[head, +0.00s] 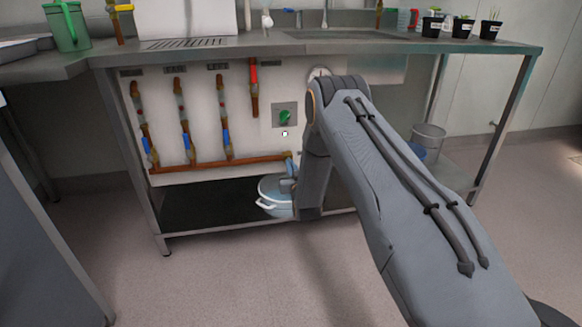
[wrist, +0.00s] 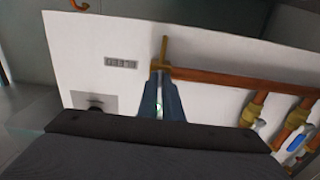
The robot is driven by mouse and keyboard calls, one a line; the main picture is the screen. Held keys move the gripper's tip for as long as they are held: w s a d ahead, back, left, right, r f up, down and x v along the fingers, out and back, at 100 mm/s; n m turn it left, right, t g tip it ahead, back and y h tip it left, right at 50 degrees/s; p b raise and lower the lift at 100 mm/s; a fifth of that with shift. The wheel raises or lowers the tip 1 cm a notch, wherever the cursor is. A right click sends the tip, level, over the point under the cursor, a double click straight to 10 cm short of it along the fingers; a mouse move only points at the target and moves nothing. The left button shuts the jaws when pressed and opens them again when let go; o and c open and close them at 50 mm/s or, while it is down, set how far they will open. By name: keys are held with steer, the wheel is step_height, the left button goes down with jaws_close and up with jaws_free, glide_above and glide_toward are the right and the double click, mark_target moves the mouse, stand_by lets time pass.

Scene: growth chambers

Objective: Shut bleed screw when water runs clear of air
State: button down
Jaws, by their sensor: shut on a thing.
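My gripper (head: 288,178) is at the right end of the copper manifold pipe (head: 220,164), low on the white panel. In the wrist view, its two blue-grey fingers (wrist: 160,92) are closed together just by the pipe's brass end (wrist: 164,52). The fingers are shut on the bleed screw, which they mostly hide; only a small pale and green bit (wrist: 158,106) shows between them. A pale blue pot with white handles (head: 270,203) stands on the lower shelf beneath that end. Whether water runs, or holds air, I cannot tell.
Several vertical pipes with blue valve handles rise from the manifold; another has a red handle (head: 253,76). A green knob (head: 285,116) sits on a grey plate. A bucket (head: 429,138) stands right on the shelf. Potted seedlings (head: 462,27) stand on the bench.

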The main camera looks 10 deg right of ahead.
steer(key=c, duration=1.9)
jaws_free()
steer(key=shift+c, duration=0.2)
steer(key=s+p, duration=0.2)
steer(key=s, duration=0.6)
steer(key=shift+w+a, duration=0.1)
